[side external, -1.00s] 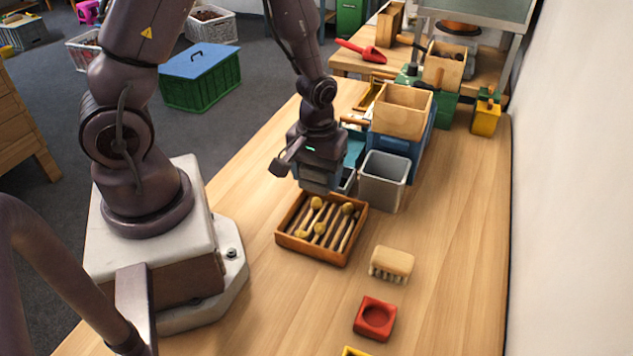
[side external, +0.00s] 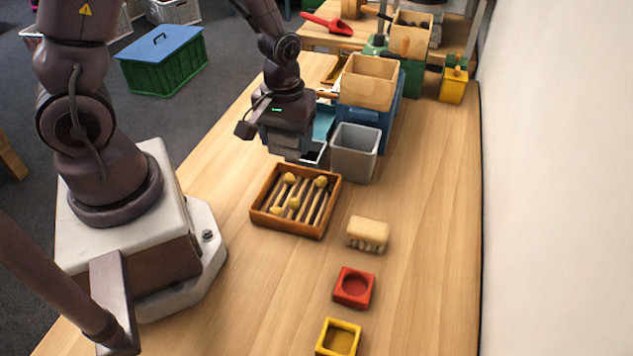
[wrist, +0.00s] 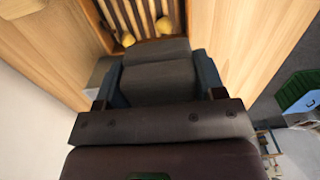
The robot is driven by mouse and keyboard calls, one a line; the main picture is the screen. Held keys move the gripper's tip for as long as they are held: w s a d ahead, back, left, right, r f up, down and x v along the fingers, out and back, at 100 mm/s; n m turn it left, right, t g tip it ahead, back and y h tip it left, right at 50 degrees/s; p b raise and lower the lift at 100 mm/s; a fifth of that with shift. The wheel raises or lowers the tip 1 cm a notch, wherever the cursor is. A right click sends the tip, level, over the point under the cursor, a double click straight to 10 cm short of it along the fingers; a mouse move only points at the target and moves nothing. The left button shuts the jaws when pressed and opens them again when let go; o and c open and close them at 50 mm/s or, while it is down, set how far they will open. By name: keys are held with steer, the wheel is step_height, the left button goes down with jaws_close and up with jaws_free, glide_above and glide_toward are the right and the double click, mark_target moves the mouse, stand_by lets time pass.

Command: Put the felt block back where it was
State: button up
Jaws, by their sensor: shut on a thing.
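A dark grey block, which I take to be the felt block (wrist: 158,82), sits between the two fingers of my gripper (wrist: 157,88) in the wrist view. In the side view my gripper (side external: 287,140) is shut and points down, with the grey block (side external: 290,147) at its lower end. It is just behind the far edge of the wooden tool tray (side external: 258,211), beside a small pale-rimmed container (side external: 317,155). I cannot tell whether the block touches anything below. Its underside is hidden.
A grey bin (side external: 355,150) stands close right of my gripper, with a wooden box (side external: 369,82) behind. In front are a cream brush (side external: 368,233), a red holder (side external: 354,287) and a yellow holder (side external: 339,338).

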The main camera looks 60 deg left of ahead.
steer(key=shift+w+d, duration=0.1)
steer(key=shift+d, duration=0.2)
steer(key=d+r+m, duration=0.1)
steer(key=d+r, duration=0.2)
steer(key=d, duration=0.6)
steer(key=n, duration=0.1)
glide_above(374, 208)
step_height(374, 208, down, 10)
steer(key=shift+a+f, duration=0.1)
steer(key=shift+w+f, duration=0.15)
steer(key=shift+f, duration=1.45)
steer(key=shift+f, duration=0.2)
steer(key=o, duration=1.1)
steer(key=shift+o, duration=0.2)
steer(key=shift+r, duration=0.1)
